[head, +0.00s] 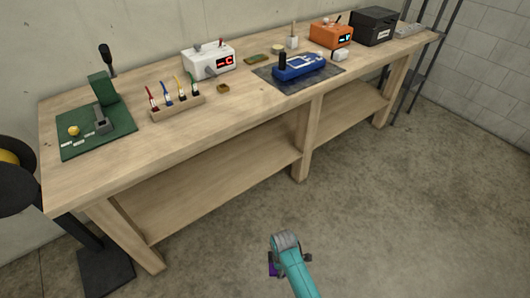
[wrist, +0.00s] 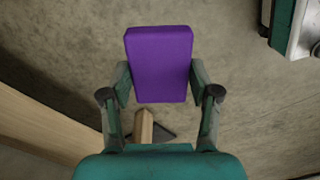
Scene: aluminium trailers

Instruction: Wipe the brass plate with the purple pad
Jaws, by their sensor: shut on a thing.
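The purple pad (wrist: 160,62) is a flat rectangular block between the two fingers of my gripper (wrist: 159,82) in the wrist view. My gripper is shut on its sides and holds it above the concrete floor. In the head view only a small purple edge of the pad (head: 272,269) shows beside my arm, in front of the bench and lower than its top. A small brass-coloured square piece (head: 222,88) lies on the wooden bench (head: 215,120), well away from my gripper; I cannot tell for certain that it is the brass plate.
A rack of coloured-handled tools (head: 177,106) stands left of the brass-coloured piece. A white box with a red display (head: 208,60) is behind it. A blue device (head: 300,66) lies on a dark mat to the right. A green mat (head: 95,140) is at the left end. The floor before the bench is clear.

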